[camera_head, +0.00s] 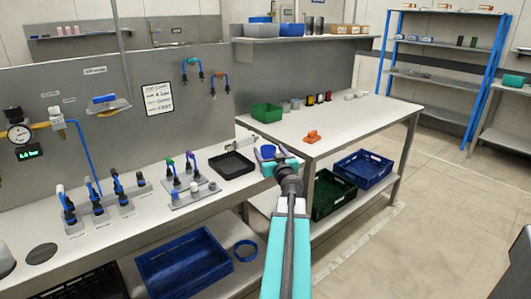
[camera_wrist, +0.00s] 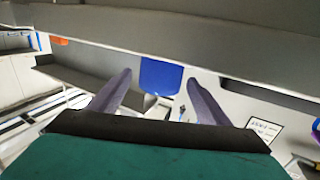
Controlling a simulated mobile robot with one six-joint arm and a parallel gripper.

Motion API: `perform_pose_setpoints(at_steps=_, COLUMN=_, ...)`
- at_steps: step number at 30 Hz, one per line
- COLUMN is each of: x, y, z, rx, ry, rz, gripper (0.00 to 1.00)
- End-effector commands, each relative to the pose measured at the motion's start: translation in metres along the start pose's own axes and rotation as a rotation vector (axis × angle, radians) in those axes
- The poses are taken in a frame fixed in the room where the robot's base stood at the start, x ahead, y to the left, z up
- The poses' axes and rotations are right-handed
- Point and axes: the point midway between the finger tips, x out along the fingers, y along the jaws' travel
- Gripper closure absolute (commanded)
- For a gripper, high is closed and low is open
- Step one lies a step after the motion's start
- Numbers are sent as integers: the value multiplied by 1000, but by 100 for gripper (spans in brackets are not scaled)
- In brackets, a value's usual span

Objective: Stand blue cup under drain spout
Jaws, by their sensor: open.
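The blue cup (camera_head: 268,150) is at the right end of the wall-side bench, beside the black tray. My gripper (camera_head: 269,157) is open around or just in front of it. In the wrist view the cup (camera_wrist: 160,75) shows between the tips of my two spread fingers (camera_wrist: 159,82), with a gap on each side. My gripper hides the cup's lower part in the head view, so I cannot tell if it touches the bench. I cannot clearly make out which part is the drain spout.
A black tray (camera_head: 232,164) lies left of the cup. A plate with small valves (camera_head: 187,193) stands farther left. The right table holds a green bin (camera_head: 266,113) and an orange part (camera_head: 313,136). Blue (camera_head: 362,170) and green (camera_head: 333,195) crates sit below it.

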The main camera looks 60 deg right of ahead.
Motion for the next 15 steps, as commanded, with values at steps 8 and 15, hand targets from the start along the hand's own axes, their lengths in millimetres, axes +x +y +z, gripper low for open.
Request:
perform_pose_setpoints(at_steps=8, x=11, y=10, z=0, rx=-1, ry=0, rz=5, gripper=29)
perform_pose_setpoints(at_steps=15, x=11, y=9, z=0, rx=-1, ry=1, rz=4, gripper=29)
